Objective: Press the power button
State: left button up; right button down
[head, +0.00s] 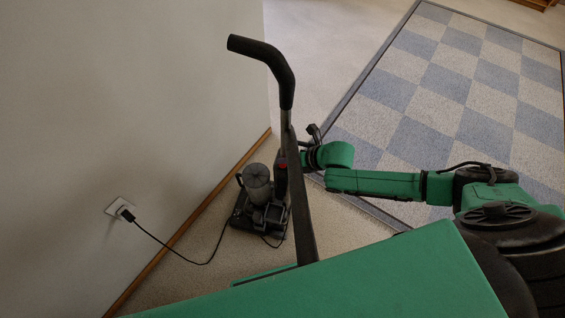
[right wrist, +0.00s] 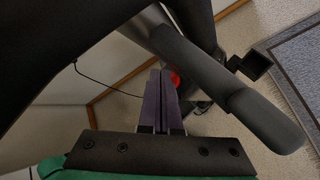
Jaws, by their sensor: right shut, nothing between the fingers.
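An upright vacuum cleaner (head: 258,185) stands on the carpet by the wall, with a clear canister and a long handle with a black grip (head: 265,55). Its red power button (head: 283,165) shows on the dark body, and also in the right wrist view (right wrist: 174,79). My right gripper (right wrist: 160,73) is shut and empty. In the right wrist view its fingertips point toward the button and appear just beside it; I cannot tell whether they touch. In the head view the fingertips are hidden behind a dark bar. My left gripper is not in view.
A wall with a brown baseboard (head: 205,205) runs along the left. A black power cord (head: 170,248) goes from the vacuum to a wall outlet (head: 119,208). A blue checkered rug (head: 440,85) lies at the right. Bare carpet is free behind the vacuum.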

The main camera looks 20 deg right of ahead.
aim_at(285, 167)
jog(key=shift+f, duration=0.4)
jog(key=shift+r+p, duration=0.35)
jog(key=shift+r, duration=0.25)
notch_tip(285, 167, up, 6)
jog(key=p, duration=0.5)
jog(key=shift+p, duration=0.4)
